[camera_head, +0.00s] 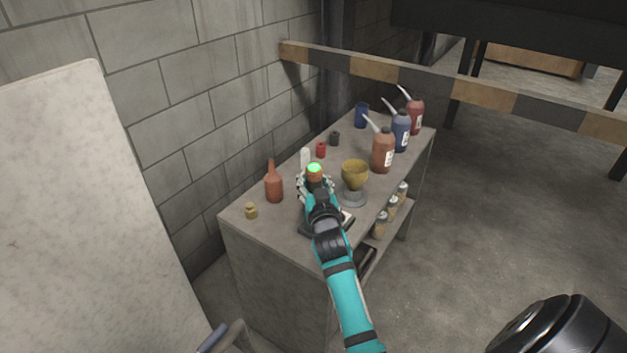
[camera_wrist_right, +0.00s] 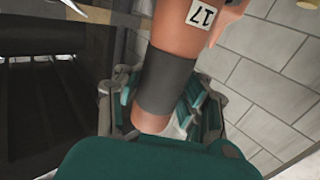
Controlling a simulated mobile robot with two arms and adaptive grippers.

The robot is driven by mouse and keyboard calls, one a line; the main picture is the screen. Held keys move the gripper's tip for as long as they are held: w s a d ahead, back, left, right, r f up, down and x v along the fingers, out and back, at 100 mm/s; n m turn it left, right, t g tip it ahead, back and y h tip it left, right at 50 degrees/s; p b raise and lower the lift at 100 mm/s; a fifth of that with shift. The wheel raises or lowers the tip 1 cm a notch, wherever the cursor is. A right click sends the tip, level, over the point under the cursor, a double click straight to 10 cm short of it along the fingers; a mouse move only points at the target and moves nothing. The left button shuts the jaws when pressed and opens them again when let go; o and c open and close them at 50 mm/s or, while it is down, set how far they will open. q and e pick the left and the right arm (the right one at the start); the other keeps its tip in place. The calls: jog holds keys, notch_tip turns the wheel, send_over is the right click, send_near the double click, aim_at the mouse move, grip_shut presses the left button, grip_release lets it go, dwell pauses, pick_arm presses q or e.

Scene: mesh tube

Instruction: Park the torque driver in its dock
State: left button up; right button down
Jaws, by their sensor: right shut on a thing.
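My right gripper (camera_head: 315,186), at the end of the teal arm, is over the near half of the workbench top. It is shut on an orange-brown tool, the torque driver (camera_head: 314,174), which has a green glowing end in the head view. In the right wrist view the driver (camera_wrist_right: 168,85) shows a grey band and a white label reading 17, between the gripper's fingers. A yellow cup-shaped holder (camera_head: 355,175) on a grey round base stands just right of the gripper; I cannot tell whether it is the dock. A dark flat piece beneath the wrist is partly hidden. My left gripper is not in view.
The workbench (camera_head: 250,229) holds a brown bottle (camera_head: 273,186) and a small brass piece (camera_head: 251,211) on the left. Spouted bottles (camera_head: 382,152) line the right edge, with a blue cup (camera_head: 361,116) behind. A striped barrier (camera_head: 420,84) crosses the back. A block wall is at left.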

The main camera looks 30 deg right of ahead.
jog(key=shift+f+b, duration=0.3)
dwell(0.4)
jog(key=c, duration=0.7)
grip_release()
jog(key=shift+f, duration=0.15)
